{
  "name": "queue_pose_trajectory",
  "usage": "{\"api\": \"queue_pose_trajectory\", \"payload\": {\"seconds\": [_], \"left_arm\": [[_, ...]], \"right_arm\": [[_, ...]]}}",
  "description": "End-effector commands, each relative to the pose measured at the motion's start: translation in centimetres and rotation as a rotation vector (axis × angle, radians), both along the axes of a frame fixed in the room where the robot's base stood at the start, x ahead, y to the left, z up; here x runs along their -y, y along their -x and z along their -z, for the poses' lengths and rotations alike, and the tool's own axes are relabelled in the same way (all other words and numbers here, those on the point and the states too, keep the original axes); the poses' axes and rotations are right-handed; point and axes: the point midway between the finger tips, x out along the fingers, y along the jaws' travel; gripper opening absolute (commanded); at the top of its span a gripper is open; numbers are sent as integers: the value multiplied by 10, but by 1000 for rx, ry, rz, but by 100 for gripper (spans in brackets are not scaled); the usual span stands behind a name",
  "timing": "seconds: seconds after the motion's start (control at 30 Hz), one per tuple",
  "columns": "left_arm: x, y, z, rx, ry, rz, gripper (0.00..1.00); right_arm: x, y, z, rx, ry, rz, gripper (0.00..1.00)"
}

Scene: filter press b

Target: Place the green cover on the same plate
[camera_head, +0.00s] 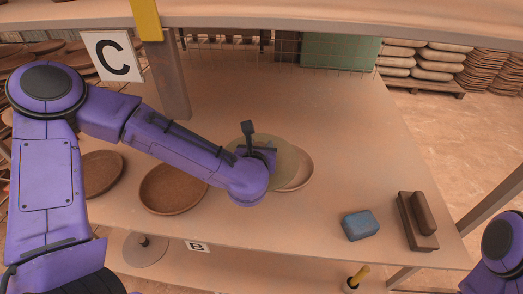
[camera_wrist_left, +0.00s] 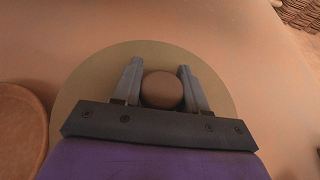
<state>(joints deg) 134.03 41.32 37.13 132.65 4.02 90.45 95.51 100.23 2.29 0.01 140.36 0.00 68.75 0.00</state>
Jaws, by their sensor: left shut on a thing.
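The green cover (camera_head: 286,152) is a flat olive-green disc, partly hidden by my left arm in the head view. My left gripper (camera_wrist_left: 160,78) is shut on the round brown knob (camera_wrist_left: 162,90) of the cover (camera_wrist_left: 82,82). In the head view, the left gripper (camera_head: 262,162) is over the cover, its fingertips mostly hidden. A shallow terracotta plate (camera_head: 304,178) shows past the cover's right and lower edge; the cover overlaps it in the picture. I cannot tell if they touch. My right gripper is out of view; only part of the right arm shows.
A larger brown dish (camera_head: 172,200) and a flat brown disc (camera_head: 101,175) lie to the left on the table (camera_head: 340,125). A blue sponge (camera_head: 359,225) and a brown block (camera_head: 411,236) are at the right. A post (camera_head: 168,85) with a C sign stands behind.

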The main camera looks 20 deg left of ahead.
Motion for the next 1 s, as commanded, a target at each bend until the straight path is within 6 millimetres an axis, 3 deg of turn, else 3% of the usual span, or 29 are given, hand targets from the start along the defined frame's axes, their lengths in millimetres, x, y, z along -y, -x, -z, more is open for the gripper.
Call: {"api": "queue_pose_trajectory", "payload": {"seconds": [0.23,0.4,0.77,0.8,0.87,1.0], "left_arm": [[-5,-20,24,-1,-2,1,5],[-5,-20,53,-2,-2,3,5],[-5,-20,59,2,1,1,5],[-5,-20,59,1,0,2,46],[-5,-20,58,1,0,2,65],[-5,-19,58,1,0,2,68]], "right_arm": [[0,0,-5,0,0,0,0],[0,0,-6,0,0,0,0],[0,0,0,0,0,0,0],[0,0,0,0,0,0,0],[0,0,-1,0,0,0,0],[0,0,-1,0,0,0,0]]}}
